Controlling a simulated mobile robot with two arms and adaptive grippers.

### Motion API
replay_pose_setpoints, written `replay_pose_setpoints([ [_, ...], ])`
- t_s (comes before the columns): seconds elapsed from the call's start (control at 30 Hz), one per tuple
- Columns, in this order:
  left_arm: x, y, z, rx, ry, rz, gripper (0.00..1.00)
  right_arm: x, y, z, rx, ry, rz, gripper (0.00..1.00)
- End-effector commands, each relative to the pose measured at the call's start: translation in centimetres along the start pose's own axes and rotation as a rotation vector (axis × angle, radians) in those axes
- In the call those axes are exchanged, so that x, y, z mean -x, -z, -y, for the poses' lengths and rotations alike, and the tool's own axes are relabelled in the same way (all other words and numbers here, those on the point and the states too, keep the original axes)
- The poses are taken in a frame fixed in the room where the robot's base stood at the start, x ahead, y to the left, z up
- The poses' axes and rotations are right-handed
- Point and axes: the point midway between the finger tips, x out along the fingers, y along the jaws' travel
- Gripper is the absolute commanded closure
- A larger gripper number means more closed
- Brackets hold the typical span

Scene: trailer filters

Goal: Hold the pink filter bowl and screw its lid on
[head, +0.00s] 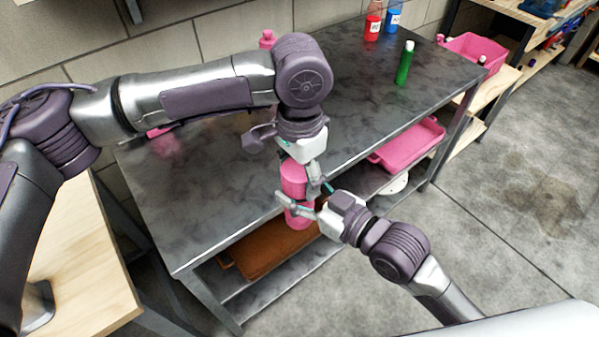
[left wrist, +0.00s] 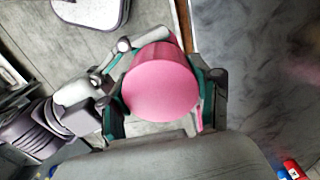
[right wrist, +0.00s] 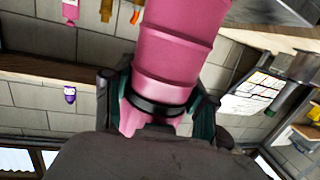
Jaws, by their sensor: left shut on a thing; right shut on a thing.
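The pink filter bowl (head: 299,218) is held upright just off the grey table's front edge. Its upper pink part, which looks like the lid (head: 293,176), is directly above; its round flat end fills the middle of the left wrist view (left wrist: 160,92). My left gripper (head: 305,172) comes from above, shut on this upper part. My right gripper (head: 302,205) comes from the lower right, shut on the bowl. In the right wrist view, the ribbed pink body (right wrist: 172,55) has a dark ring between the fingers. The grippers hide the joint, so I cannot tell how tightly the parts meet.
The grey table (head: 215,210) has a clear middle. A green bottle (head: 404,64), red bottle (head: 373,24) and blue bottle (head: 393,18) stand toward its far side. Below are a pink tray (head: 408,147) and a brown item (head: 262,255). A wooden bench (head: 75,265) stands at left.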

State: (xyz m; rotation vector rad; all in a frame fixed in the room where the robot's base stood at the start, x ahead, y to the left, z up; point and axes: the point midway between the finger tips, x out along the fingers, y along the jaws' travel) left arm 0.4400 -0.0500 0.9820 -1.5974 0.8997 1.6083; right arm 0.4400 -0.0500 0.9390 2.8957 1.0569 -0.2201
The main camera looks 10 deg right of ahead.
Motion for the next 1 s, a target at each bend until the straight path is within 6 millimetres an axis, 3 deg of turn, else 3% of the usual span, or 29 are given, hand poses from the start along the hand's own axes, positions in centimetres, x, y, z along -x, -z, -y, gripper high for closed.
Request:
replay_pose_setpoints([
  [0.4,-0.12,-0.04,0.33,-0.857,0.005,0.006,0.79,0.06,0.17,0.02,0.001,0.0,-0.004,1.0],
  [0.57,-0.07,-0.02,0.4,-0.895,0.008,0.006,0.79,0.06,0.18,0.06,0.0,0.001,-0.004,1.0],
  [0.6,-0.07,-0.02,0.41,-0.894,0.008,0.005,0.36,0.06,0.18,0.07,0.0,0.001,-0.004,1.0],
  [0.7,-0.07,-0.01,0.38,-0.894,0.007,0.005,0.19,0.06,0.17,0.07,0.0,0.001,-0.004,1.0],
  [0.77,-0.06,0.0,0.32,-0.894,0.006,0.004,0.12,0.05,0.16,0.06,0.0,0.001,-0.004,1.0],
  [1.0,-0.05,0.01,0.17,-0.897,0.004,0.003,0.12,0.03,0.13,0.02,0.0,0.0,-0.003,1.0],
])
